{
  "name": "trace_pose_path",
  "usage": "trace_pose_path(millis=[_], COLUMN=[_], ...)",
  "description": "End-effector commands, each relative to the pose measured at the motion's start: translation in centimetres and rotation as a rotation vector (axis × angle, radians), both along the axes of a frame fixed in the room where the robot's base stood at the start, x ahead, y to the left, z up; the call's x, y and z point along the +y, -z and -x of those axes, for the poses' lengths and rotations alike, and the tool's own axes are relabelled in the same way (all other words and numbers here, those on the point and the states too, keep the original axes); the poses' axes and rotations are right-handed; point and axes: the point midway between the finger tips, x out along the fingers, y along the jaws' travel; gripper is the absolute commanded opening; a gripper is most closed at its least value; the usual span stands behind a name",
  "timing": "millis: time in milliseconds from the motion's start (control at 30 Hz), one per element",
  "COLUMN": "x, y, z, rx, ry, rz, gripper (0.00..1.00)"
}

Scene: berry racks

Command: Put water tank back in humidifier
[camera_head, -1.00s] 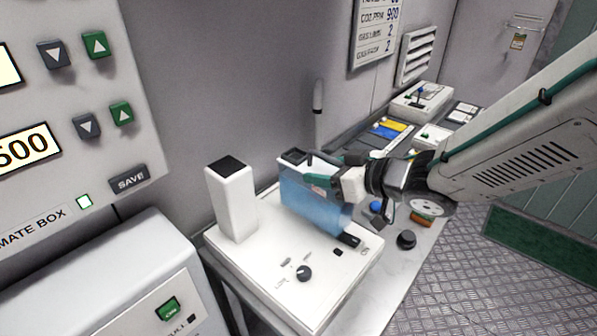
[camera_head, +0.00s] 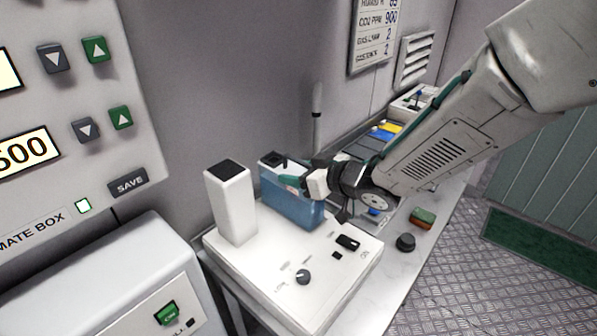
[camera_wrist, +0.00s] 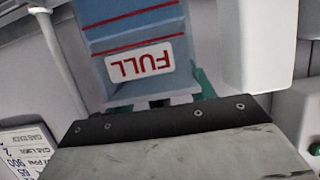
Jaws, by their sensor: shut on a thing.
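The water tank (camera_head: 291,207) is a blue translucent box with a dark cap on top. It stands about upright at the back of the white humidifier base (camera_head: 262,262), right of the white tower. I cannot tell whether it is fully seated. My gripper (camera_head: 296,183) is shut on the tank's upper part from the right. In the wrist view the tank (camera_wrist: 130,27) shows red lines and an upside-down "FULL" label; the fingertips are mostly hidden there.
The humidifier's white tower (camera_head: 232,205) stands close left of the tank. A knob (camera_head: 303,277) and a black switch (camera_head: 348,242) are on the base's front. A dark knob (camera_head: 405,242) and a red-green block (camera_head: 422,217) lie on the bench to the right.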

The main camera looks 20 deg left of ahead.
Motion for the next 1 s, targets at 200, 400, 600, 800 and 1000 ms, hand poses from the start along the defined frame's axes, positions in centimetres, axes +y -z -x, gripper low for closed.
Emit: trace_pose_path(millis=[200,400,600,800,1000], x=[0.0,0.0,0.0,-0.9,-4.5], y=[-0.1,0.3,0.2,-0.5,-1.9], z=[0.0,0.0,0.0,0.3,1.7], rx=[-0.002,0.000,0.000,0.000,-0.003], ry=[0.000,0.000,0.000,0.001,0.002], rz=[-0.003,0.001,0.000,0.000,-0.001], gripper=[0.00,0.76,0.76,0.76,0.76])
